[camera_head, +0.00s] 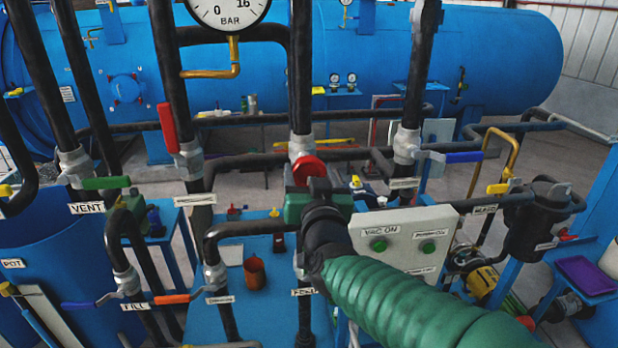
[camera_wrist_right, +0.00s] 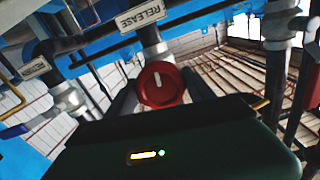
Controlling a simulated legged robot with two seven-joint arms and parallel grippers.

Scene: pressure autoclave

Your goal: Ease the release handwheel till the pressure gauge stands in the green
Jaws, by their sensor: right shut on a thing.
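The red release handwheel (camera_head: 308,168) sits on a vertical black pipe at the middle of the head view. It also shows in the right wrist view (camera_wrist_right: 161,84), with a white mark on its face and a RELEASE label above it. My right gripper (camera_head: 312,184) reaches it from the front and is shut on it, with dark fingers on either side of the wheel in the wrist view. The pressure gauge (camera_head: 228,10) is cut off by the top edge; its 0, 16 and BAR show, but I see neither its needle nor a green band. My left gripper is out of view.
A white panel (camera_head: 403,248) with two green buttons stands right of my right arm. A red lever (camera_head: 168,127), a green lever (camera_head: 106,183) and a blue lever (camera_head: 464,157) are on neighbouring pipes. A blue tank (camera_head: 440,60) lies behind.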

